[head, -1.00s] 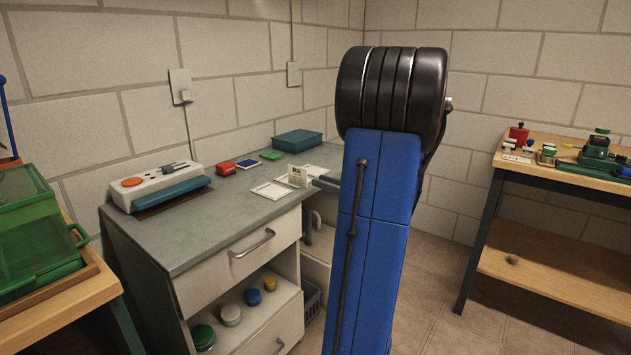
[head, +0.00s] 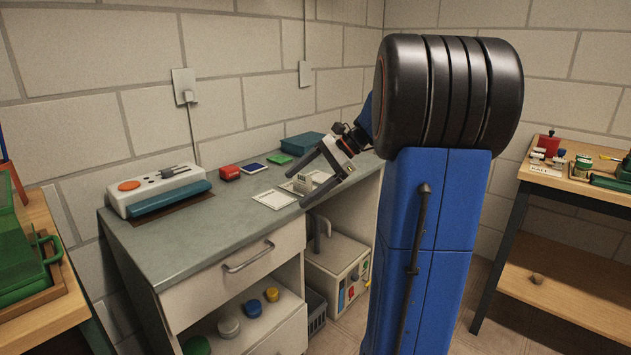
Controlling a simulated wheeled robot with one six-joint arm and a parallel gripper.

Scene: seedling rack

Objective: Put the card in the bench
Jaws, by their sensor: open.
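My gripper (head: 305,184) is open at the card. One finger shows on the far side of the card and one on the near side, by the worktop edge. I cannot tell whether either finger touches it. A flat printed sheet (head: 273,200) lies just left of the card. The bench's upper drawer (head: 225,275) looks shut, with a bar handle.
A grey device (head: 160,190) sits at the worktop's left. Several jars (head: 252,308) stand below the drawer. The worktop's front left is clear.

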